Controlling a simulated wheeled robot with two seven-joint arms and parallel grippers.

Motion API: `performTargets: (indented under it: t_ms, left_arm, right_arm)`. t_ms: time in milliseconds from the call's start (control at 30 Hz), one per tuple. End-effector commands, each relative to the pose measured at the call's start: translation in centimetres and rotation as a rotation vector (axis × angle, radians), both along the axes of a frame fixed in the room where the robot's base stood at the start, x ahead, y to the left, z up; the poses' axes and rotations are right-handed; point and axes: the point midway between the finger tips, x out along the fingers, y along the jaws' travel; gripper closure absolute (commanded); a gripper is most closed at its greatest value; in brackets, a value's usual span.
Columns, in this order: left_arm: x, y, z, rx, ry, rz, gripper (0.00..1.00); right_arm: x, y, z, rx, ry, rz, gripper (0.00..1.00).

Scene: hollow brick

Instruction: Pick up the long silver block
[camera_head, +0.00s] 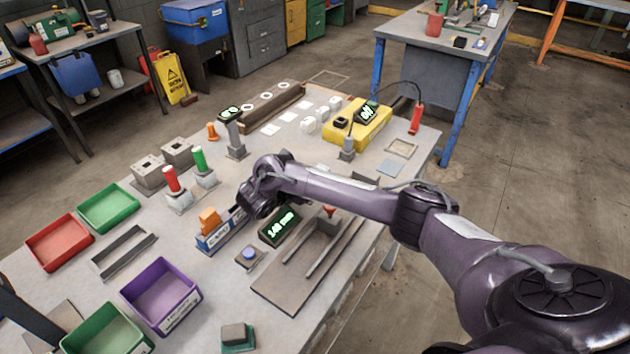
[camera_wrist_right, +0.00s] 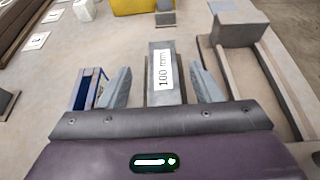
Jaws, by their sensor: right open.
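The long silver block, a grey bar with a white "100 mm" label, shows in the right wrist view (camera_wrist_right: 161,48). Its far end points away from me and its near end is hidden behind my gripper body. My right gripper (camera_wrist_right: 160,68) is open, with one finger on each side of the block and a visible gap on both sides. In the head view my right gripper (camera_head: 258,203) is over the middle of the table and I cannot make out the block there. My left gripper is not in view.
A blue holder (camera_head: 222,234) with an orange piece stands left of the gripper. A display reading "140 mm" (camera_head: 280,226) and a brown fixture with rails (camera_head: 275,287) are to the right and front. Purple (camera_head: 160,290), red (camera_head: 60,242) and green (camera_head: 108,208) bins stand left.

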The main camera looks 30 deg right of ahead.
Motion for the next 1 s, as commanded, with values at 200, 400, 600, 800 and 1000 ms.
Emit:
performTargets:
  t_ms: [200, 400, 600, 800, 1000]
  left_arm:
    - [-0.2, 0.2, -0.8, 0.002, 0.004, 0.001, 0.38]
    - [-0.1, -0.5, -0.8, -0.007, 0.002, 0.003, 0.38]
    - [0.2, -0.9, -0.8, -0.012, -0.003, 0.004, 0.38]
    - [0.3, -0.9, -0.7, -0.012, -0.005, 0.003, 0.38]
    - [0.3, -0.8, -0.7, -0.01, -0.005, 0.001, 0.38]
  right_arm:
    - [0.9, -2.8, -1.4, -0.002, -0.002, -0.004, 0.42]
    - [1.2, -3.5, -1.7, 0.001, -0.001, -0.002, 0.42]
    - [1.2, -3.5, -1.7, 0.001, -0.001, -0.003, 0.47]
    - [1.2, -3.5, -1.7, 0.001, -0.001, -0.003, 0.73]
    - [1.2, -3.5, -1.7, 0.001, -0.001, -0.003, 0.99]
